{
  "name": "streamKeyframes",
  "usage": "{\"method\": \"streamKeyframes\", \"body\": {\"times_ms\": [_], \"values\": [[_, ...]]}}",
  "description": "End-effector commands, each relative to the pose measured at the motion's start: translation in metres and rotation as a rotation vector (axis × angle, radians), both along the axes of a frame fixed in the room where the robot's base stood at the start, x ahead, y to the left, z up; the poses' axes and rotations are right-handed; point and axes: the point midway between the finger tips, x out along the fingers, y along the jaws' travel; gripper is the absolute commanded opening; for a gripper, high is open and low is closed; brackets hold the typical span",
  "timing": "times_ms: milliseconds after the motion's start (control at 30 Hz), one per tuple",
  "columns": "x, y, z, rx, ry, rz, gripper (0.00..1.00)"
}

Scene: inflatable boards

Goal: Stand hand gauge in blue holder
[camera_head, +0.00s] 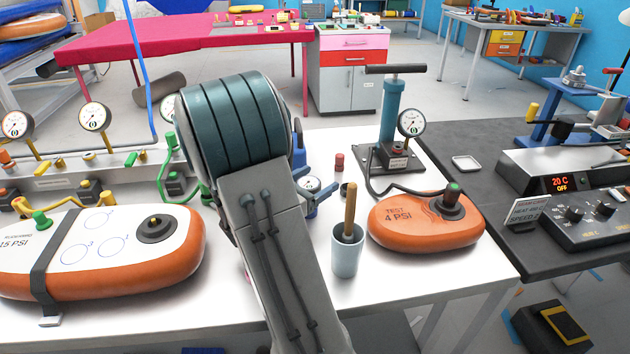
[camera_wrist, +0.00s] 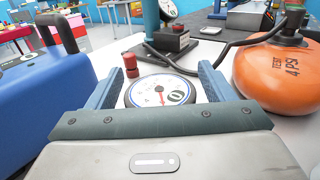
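The hand gauge (camera_wrist: 160,92), a round white dial with a red needle, lies face up between my gripper's fingers in the wrist view. It also shows small beside my arm in the head view (camera_head: 312,184). My gripper (camera_wrist: 161,75) has two blue fingers spread wide, one on each side of the dial. I see no clear grip on it, and the gauge's underside is hidden. A large blue case-like body (camera_wrist: 55,95) with a dark handle stands to the left in the wrist view. I cannot tell whether it bears the blue holder; no separate holder shows clearly.
An orange 4 PSI inflatable (camera_head: 425,222) and a cup with a wooden-handled tool (camera_head: 347,255) stand close to the right. A blue pump (camera_head: 391,115) and a small red cylinder (camera_head: 339,162) are behind. A white-orange board (camera_head: 120,245) fills the left of the white table.

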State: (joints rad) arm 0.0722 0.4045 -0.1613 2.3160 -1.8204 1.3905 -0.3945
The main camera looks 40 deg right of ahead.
Motion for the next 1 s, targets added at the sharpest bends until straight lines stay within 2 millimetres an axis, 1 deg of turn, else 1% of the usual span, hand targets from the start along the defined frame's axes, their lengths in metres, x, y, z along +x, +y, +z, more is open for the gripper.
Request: {"method": "streamKeyframes", "body": {"times_ms": [233,333,467,600,700,833,1000], "values": [[0.000,0.000,0.000,0.001,0.000,0.000,0.77],[0.000,0.005,0.000,0.001,0.000,0.001,0.77],[-0.001,0.022,0.001,0.001,-0.001,0.004,0.77],[-0.003,0.047,0.001,0.001,0.000,0.005,0.77],[-0.004,0.061,0.000,0.001,-0.001,0.004,0.77],[-0.006,0.072,0.000,0.000,0.000,0.002,0.77],[-0.006,0.075,0.000,0.000,0.000,0.000,0.77]]}}
